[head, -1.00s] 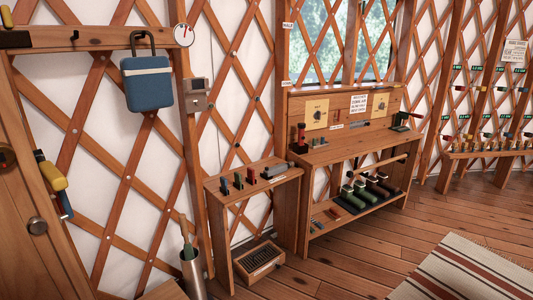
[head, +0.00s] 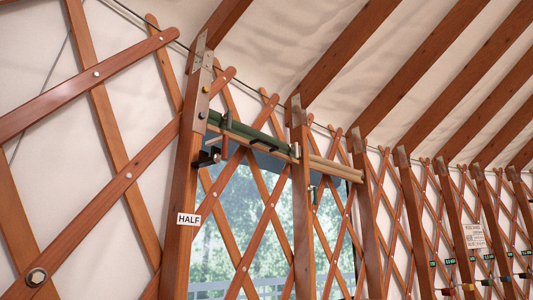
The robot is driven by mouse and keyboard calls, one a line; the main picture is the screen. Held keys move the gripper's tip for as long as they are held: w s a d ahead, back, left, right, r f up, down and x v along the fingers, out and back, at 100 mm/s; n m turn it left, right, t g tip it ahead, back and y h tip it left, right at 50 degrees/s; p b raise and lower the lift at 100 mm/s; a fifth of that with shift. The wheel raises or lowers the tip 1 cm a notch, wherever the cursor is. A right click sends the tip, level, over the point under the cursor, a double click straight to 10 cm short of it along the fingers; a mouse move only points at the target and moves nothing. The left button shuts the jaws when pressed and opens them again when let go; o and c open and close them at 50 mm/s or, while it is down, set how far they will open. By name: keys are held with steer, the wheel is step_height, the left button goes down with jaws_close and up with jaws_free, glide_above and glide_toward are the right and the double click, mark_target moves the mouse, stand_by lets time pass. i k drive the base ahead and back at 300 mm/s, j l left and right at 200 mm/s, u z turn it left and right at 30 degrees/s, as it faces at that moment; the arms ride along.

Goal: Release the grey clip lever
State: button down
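I cannot pick out the grey clip lever for certain. A small dark grey clip-like fitting (head: 207,157) sits on the side of the post marked HALF, just under a dark green bar. Its details are too small to tell whether it is fastened. The dark green bar (head: 250,137) runs along the top of the window between two posts. A small grey piece (head: 296,151) shows at its right end, by the second post. My gripper is not in view.
The wooden post (head: 180,200) carries a white HALF label (head: 188,219). Crossed lattice slats cover the wall around the window (head: 250,220). Roof poles (head: 340,55) slope up to the right. Small coloured fittings (head: 448,262) line the lattice at the far right.

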mark_target(229, 120)
steer(key=i+l+z, duration=0.1)
steer(key=i+z, duration=0.3)
steer(key=i, duration=0.2)
steer(key=i+z, duration=0.4)
steer(key=i, duration=0.15)
steer(key=i+j+z, duration=0.35)
steer(key=i, duration=0.25)
steer(key=u, duration=2.05)
steer(key=l, duration=0.1)
